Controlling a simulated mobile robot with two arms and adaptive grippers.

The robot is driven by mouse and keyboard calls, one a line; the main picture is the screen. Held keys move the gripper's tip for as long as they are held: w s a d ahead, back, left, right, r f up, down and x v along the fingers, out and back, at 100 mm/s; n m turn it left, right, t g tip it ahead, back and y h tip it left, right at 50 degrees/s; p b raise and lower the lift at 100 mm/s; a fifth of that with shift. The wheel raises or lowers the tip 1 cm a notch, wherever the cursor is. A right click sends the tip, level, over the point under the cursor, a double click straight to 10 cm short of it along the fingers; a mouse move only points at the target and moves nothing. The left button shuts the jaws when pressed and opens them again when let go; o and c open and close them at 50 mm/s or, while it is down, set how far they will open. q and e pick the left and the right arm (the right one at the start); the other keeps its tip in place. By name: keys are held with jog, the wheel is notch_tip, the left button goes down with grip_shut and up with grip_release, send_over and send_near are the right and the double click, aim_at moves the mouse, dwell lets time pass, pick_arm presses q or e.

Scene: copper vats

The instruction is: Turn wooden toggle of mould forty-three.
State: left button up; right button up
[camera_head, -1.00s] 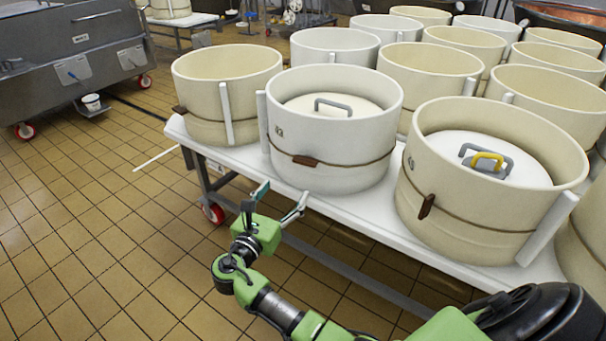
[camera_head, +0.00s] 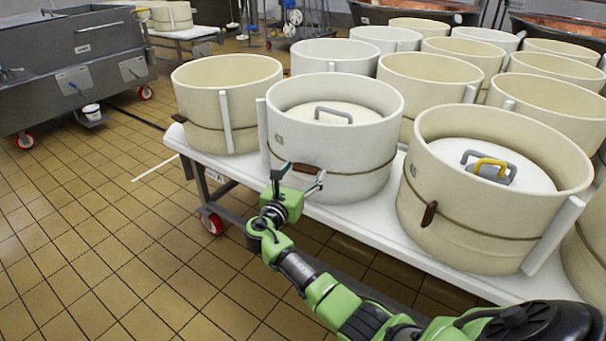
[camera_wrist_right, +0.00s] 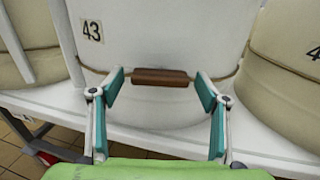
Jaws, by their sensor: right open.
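Mould forty-three (camera_head: 345,125) is a white round mould with a grey-handled lid inside, at the front of the white table. Its number label (camera_wrist_right: 91,27) reads 43 in the right wrist view. Its brown wooden toggle (camera_head: 306,169) lies level on the cord around the mould; it also shows in the right wrist view (camera_wrist_right: 160,78). My right gripper (camera_head: 298,178) is open in front of the mould. In the wrist view its teal fingers (camera_wrist_right: 164,92) stand either side of the toggle, wider than its length, with nothing between them. My left gripper is not in view.
A cream mould (camera_head: 490,200) with a yellow-and-grey handled lid and upright toggle stands to the right. Another cream mould (camera_head: 200,100) stands to the left. The white table edge (camera_head: 345,220) runs below them. Tiled floor (camera_head: 110,230) is open at left.

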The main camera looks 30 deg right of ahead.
jog(key=c, duration=1.1)
